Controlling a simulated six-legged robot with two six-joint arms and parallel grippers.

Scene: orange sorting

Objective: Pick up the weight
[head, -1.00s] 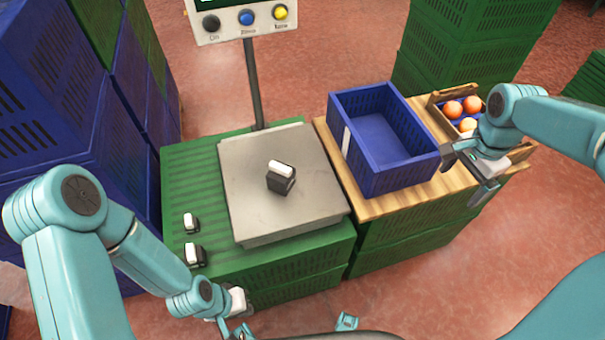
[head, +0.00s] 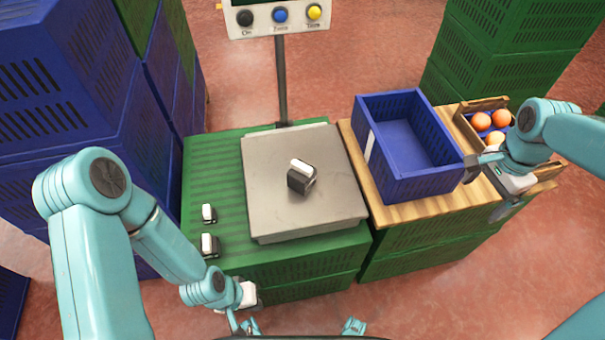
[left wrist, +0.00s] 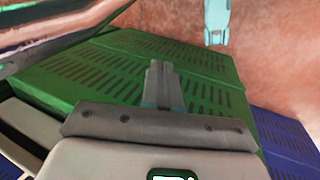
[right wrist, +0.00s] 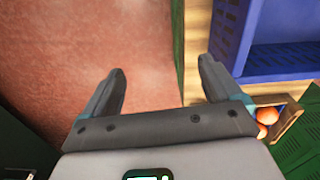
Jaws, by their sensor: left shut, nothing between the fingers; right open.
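A dark weight with a white top (head: 301,181) stands on the grey plate of the scale (head: 265,215), near its middle. Two smaller dark weights with white tops, a far one (head: 208,213) and a near one (head: 209,246), stand on the green crate left of the plate. My left gripper (left wrist: 162,72) is shut and empty; in the head view it is low, in front of the green crates, partly cut off. My right gripper (right wrist: 161,75) is open and empty; in the head view it (head: 485,188) is beside the blue crate's right side. No gripper touches a weight.
A blue crate (head: 411,186) stands on a wooden board (head: 375,213) right of the scale. Behind my right gripper is a wooden box (head: 488,103) with several oranges. The scale's post and button panel (head: 278,17) rise at the back. Tall blue crate stacks (head: 85,105) stand left.

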